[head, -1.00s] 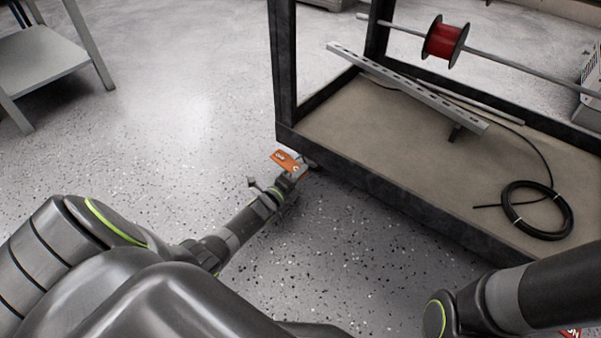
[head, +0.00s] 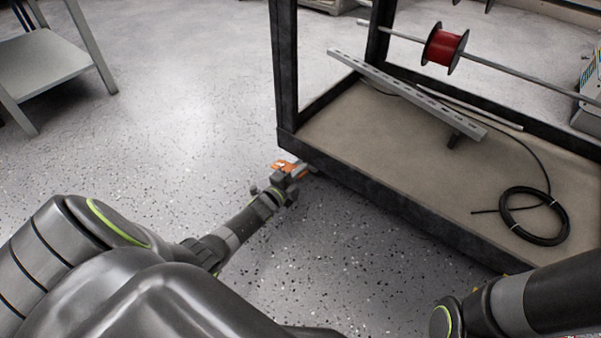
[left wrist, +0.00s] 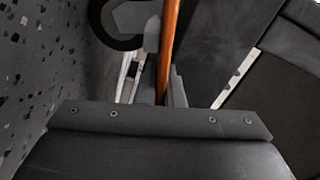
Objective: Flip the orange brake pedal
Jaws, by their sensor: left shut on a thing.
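The orange brake pedal (head: 283,165) is by the near left corner of the black-framed cart, low near the floor. My left gripper (head: 291,172) reaches it from the lower left and is shut on it. In the left wrist view the pedal (left wrist: 169,45) shows edge-on as a thin orange strip running down between the fingers (left wrist: 164,92). A dark caster wheel (left wrist: 121,40) is beside it. The pedal's far end is out of that view. My right arm is at the lower right of the head view, with its gripper out of sight.
The cart's dark lower rail (head: 400,208) runs right from the pedal. Its shelf (head: 330,125) bears a slotted metal strip (head: 405,92) and a black cable coil (head: 536,232). A red spool (head: 442,46) hangs on a rod. Floor left of the cart is clear, up to a grey table (head: 45,70).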

